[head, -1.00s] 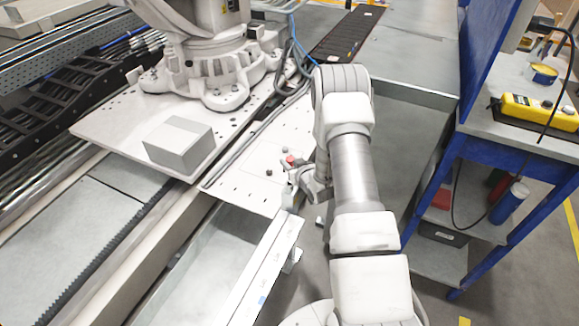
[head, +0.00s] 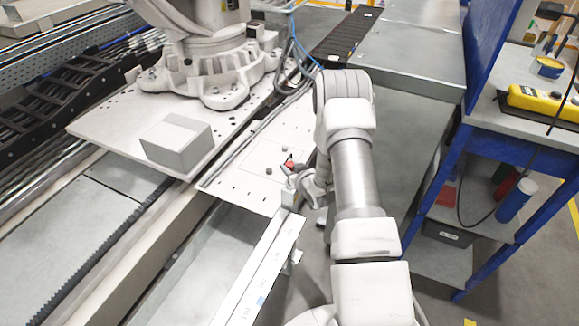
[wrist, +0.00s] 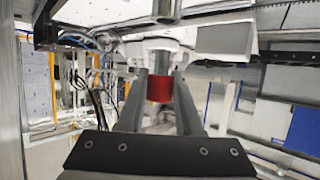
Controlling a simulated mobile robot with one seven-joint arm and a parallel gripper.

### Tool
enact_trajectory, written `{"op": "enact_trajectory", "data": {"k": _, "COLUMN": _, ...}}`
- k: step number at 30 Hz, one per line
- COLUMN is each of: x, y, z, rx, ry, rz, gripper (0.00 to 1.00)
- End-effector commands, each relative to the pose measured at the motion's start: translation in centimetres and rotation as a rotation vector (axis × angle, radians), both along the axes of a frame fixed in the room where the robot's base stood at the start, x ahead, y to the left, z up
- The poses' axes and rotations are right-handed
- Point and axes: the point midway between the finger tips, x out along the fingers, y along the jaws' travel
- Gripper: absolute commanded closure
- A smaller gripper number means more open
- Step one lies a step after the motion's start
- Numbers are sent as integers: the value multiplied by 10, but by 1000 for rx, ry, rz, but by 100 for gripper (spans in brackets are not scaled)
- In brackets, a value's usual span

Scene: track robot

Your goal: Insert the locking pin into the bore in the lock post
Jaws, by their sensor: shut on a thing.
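The locking pin shows in the wrist view as a red grip (wrist: 160,88) with a grey shaft (wrist: 160,62) above it. My gripper (wrist: 161,82) is shut on the red grip, one finger on each side. In the head view my gripper (head: 292,172) is over the right edge of the white plate, with a small red part (head: 290,164) at its fingers. A grey cylinder (wrist: 167,10) shows at the top of the wrist view, apart from the shaft. I cannot tell if it is the lock post. No bore is clearly visible.
A grey box (head: 177,142) sits on the plate beside the large white robot base (head: 218,85). A pale rail (head: 262,268) runs below my gripper. A blue-framed workbench (head: 500,135) with a yellow control box (head: 540,102) stands at the right.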

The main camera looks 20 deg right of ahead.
Motion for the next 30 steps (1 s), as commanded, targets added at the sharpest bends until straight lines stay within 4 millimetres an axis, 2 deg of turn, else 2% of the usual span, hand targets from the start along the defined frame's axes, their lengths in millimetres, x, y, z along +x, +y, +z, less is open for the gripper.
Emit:
{"op": "enact_trajectory", "data": {"k": 1, "x": 0, "y": 0, "z": -9, "rx": 0, "ry": -1, "rz": 0, "gripper": 100}}
{"op": "enact_trajectory", "data": {"k": 6, "x": 0, "y": 0, "z": -17, "rx": 0, "ry": -1, "rz": 0, "gripper": 100}}
{"op": "enact_trajectory", "data": {"k": 30, "x": 0, "y": 0, "z": -18, "rx": 0, "ry": 0, "rz": 0, "gripper": 100}}
